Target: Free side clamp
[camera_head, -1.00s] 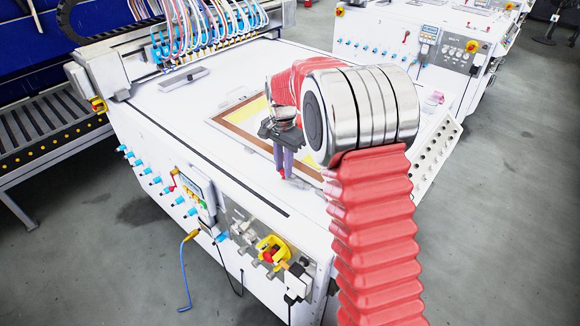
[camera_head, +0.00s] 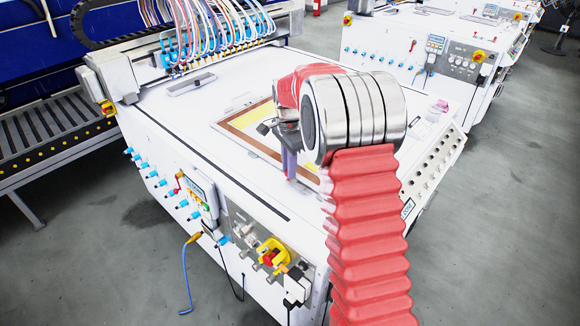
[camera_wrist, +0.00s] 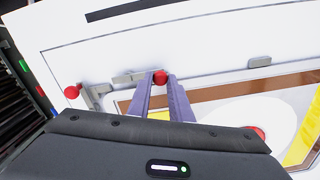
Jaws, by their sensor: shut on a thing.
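In the wrist view, my gripper (camera_wrist: 160,84) has its two purple fingers closed around a red ball knob (camera_wrist: 160,76). A grey clamp bar (camera_wrist: 128,77) runs left from beside this knob along the edge of the brown frame (camera_wrist: 222,94). Another red knob (camera_wrist: 71,91) is at the left, and a third red knob (camera_wrist: 257,132) is partly hidden behind my gripper body.
The white machine table (camera_head: 165,115) is mostly clear around the frame. A gantry with a bundle of coloured hoses (camera_head: 215,28) stands at its back. A grey bar (camera_head: 192,85) lies on the table. A sloped panel with holes (camera_head: 435,160) is at the right edge.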

